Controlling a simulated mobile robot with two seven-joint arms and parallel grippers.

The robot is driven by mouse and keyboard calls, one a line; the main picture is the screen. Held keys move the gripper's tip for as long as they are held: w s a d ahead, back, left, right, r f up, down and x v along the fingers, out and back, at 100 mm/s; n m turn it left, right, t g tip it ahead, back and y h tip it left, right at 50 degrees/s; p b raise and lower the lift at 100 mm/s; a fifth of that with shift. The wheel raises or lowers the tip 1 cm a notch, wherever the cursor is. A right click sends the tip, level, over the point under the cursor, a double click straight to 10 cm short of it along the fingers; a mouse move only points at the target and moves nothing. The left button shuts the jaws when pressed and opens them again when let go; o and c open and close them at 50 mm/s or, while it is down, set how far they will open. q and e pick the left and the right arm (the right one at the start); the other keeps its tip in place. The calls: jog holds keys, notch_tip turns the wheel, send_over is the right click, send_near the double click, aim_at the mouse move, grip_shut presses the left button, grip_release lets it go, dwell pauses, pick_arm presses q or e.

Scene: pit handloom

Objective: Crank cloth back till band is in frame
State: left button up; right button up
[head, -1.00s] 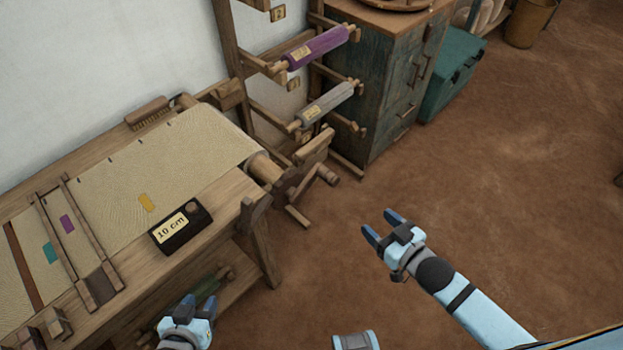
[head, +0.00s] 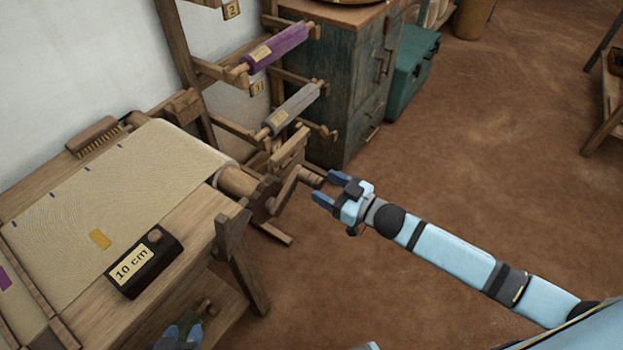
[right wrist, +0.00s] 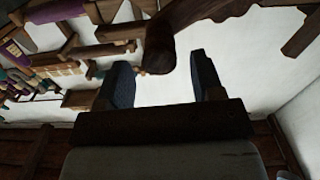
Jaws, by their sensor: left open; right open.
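The cream cloth (head: 110,190) lies across the loom and wraps onto a wooden roller (head: 238,180) at its right end. A wooden crank (head: 284,194) sits beyond the roller, with its handle (head: 312,177) pointing right. My right gripper (head: 328,188) is open and empty, close to the handle's end. In the right wrist view a dark wooden piece (right wrist: 162,45), apparently the crank, shows between the spread fingers. An orange patch (head: 100,239) and part of a purple patch (head: 4,277) mark the cloth.
A black box labelled "10 cm" (head: 145,262) stands on the loom's front edge. A brush (head: 93,137) lies at the back. A rack with purple (head: 275,47) and grey (head: 292,108) rolls stands behind the crank, beside a cabinet (head: 345,85).

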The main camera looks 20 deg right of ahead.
aim_at(312, 180)
jog(key=shift+x, duration=2.35)
grip_shut()
